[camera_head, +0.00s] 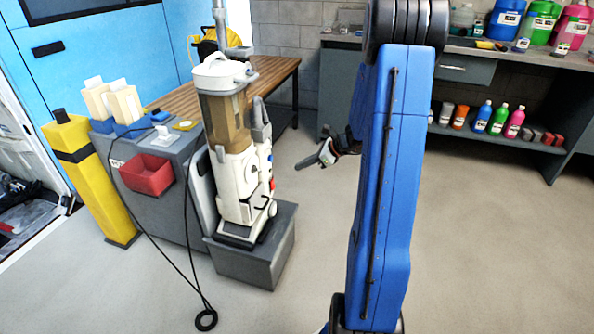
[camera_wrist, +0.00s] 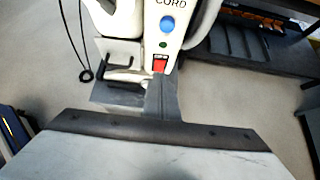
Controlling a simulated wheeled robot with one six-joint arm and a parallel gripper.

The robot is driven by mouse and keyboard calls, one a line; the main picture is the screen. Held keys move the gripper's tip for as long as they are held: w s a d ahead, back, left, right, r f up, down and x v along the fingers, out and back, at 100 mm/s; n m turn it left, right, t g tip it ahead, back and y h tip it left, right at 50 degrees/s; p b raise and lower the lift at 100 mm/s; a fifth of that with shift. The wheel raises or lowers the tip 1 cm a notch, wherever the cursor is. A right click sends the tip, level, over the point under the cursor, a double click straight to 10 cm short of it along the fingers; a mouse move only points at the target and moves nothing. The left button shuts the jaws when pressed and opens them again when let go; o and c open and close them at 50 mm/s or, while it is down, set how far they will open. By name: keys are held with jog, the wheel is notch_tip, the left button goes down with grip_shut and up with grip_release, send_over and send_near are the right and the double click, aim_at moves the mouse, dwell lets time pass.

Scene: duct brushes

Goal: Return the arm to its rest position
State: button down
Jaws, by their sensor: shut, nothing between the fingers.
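My gripper (camera_head: 306,161) is in the air in the middle of the head view, partly hidden behind my blue arm. Its fingers are together and hold nothing. They point left, toward a white upright vacuum cleaner (camera_head: 242,170), with a gap between them in the head view. In the wrist view my shut gripper (camera_wrist: 162,84) sits in front of the vacuum's white body (camera_wrist: 152,26), below its red switch. Whether it touches the vacuum cannot be told from the wrist view alone.
The vacuum stands on a low grey step (camera_head: 255,262) beside a grey cabinet with a red bin (camera_head: 147,176). A yellow post (camera_head: 92,180) is at the left. A wooden bench (camera_head: 271,72) and a shelf with several bottles (camera_head: 498,118) are behind. The floor at right is clear.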

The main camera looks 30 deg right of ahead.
jog(key=shift+s+r, duration=0.15)
jog(key=shift+r, duration=0.05)
dwell(0.5)
jog(key=s+a+r+n+g, duration=0.1)
jog(key=s+a+r+n, duration=0.35)
jog(key=a, duration=0.25)
jog(key=s+a+r+n+g+h, duration=0.1)
jog(key=s+a+r+n+g, duration=0.1)
jog(key=s+a+r+n, duration=0.3)
jog(key=s+a+r+n+g, duration=0.1)
jog(key=s+a+r+n, duration=0.3)
jog(key=a, duration=0.4)
jog(key=s+a+r+n+h, duration=0.1)
jog(key=s+r+n+h, duration=0.1)
jog(key=s+n, duration=0.5)
jog(key=s+a+r+n+h, duration=0.1)
jog(key=s+a+n+h, duration=0.1)
jog(key=s+n, duration=0.6)
jog(key=s+h, duration=0.1)
jog(key=s, duration=0.5)
jog(key=shift+a+r+t, duration=0.2)
jog(key=shift+r+t, duration=0.15)
jog(key=shift+t, duration=0.05)
